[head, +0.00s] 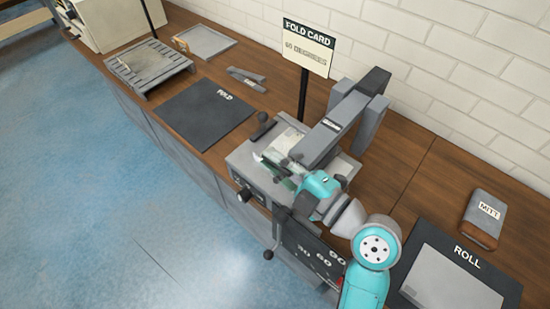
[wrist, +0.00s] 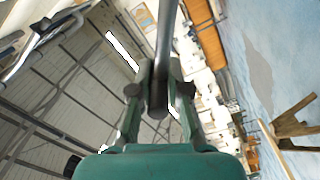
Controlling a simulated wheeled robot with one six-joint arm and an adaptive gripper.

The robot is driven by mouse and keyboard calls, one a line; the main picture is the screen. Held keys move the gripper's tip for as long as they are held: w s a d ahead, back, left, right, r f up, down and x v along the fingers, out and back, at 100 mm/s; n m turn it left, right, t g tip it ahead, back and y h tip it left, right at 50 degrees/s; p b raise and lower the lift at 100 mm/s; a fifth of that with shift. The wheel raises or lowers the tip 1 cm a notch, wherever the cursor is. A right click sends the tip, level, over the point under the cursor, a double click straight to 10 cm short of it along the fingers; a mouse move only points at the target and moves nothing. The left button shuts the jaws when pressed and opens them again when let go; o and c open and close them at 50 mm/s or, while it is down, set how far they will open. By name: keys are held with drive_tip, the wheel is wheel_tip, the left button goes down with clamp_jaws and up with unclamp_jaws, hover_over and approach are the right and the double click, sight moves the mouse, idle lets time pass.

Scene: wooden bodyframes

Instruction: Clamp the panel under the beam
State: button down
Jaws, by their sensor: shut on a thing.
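The folding machine (head: 243,160) stands on the bench with a grey beam (head: 328,130) across its top. A pale panel (head: 287,137) lies on its bed, with one end close to the beam; whether the beam presses on it cannot be told. My gripper (head: 268,163) is low over the machine's front part, beside the panel. In the wrist view my gripper (wrist: 158,98) is shut on a dark round bar (wrist: 164,40). Which machine handle this bar belongs to is hidden. A ball-ended lever (head: 278,232) hangs at the machine's front.
A dark FOLD mat (head: 205,115), a slotted grey tray (head: 150,68) and a small grey tool (head: 247,79) lie to the left. A FOLD CARD sign (head: 308,47) stands behind the machine. At right are a ROLL mat (head: 507,286) and a mitt (head: 482,218).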

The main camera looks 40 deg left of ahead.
drive_tip(key=shift+f, duration=0.75)
drive_tip(key=c, duration=1.2)
unclamp_jaws()
drive_tip(key=shift+o, duration=0.2)
drive_tip(key=shift+r, duration=0.1)
drive_tip(key=shift+r, duration=0.15)
drive_tip(key=d, duration=1.2)
drive_tip(key=shift+s, duration=0.25)
